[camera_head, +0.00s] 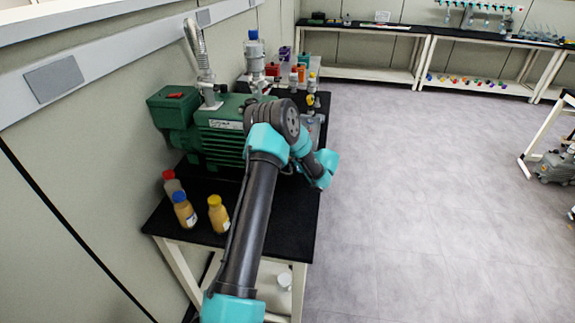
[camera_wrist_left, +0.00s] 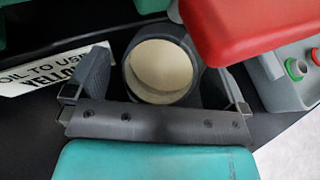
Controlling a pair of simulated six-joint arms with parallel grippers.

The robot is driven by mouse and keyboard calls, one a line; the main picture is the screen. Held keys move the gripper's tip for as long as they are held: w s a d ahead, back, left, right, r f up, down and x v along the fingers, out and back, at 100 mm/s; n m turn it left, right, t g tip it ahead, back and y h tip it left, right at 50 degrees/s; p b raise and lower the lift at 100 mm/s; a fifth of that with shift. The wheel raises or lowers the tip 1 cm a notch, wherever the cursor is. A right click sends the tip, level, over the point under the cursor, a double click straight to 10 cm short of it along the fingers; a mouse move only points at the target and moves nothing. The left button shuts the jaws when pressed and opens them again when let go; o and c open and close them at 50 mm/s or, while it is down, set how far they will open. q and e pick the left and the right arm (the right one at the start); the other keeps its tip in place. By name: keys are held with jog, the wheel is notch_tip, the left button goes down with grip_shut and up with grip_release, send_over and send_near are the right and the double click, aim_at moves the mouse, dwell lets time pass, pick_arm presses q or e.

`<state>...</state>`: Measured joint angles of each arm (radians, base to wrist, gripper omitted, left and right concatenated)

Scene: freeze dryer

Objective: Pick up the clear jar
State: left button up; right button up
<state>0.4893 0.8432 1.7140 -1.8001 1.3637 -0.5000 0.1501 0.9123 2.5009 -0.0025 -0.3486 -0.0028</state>
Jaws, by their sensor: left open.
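A round container with a dark grey rim and cream inside, which looks like the clear jar (camera_wrist_left: 160,70), lies between the fingers of my left gripper (camera_wrist_left: 163,68) in the left wrist view. The fingers are open, one on each side of it, with the left finger closer to its wall. I cannot tell whether either finger touches it. In the head view my left arm reaches over the black table beside the green pump, and its wrist hides the gripper and the jar. My right gripper is not in view.
The green pump (camera_head: 222,138) stands on the black table (camera_head: 195,232). Bottles with red, blue (camera_head: 184,212) and yellow (camera_head: 218,215) caps stand at its near end; more bottles stand beyond it. In the wrist view, a red part (camera_wrist_left: 265,25) overhangs on the right and a printed label (camera_wrist_left: 50,75) lies left.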

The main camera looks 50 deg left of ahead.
pick_arm(q)
jog(key=shift+c, duration=0.5)
jog(key=c, duration=1)
jog(key=shift+r, duration=0.1)
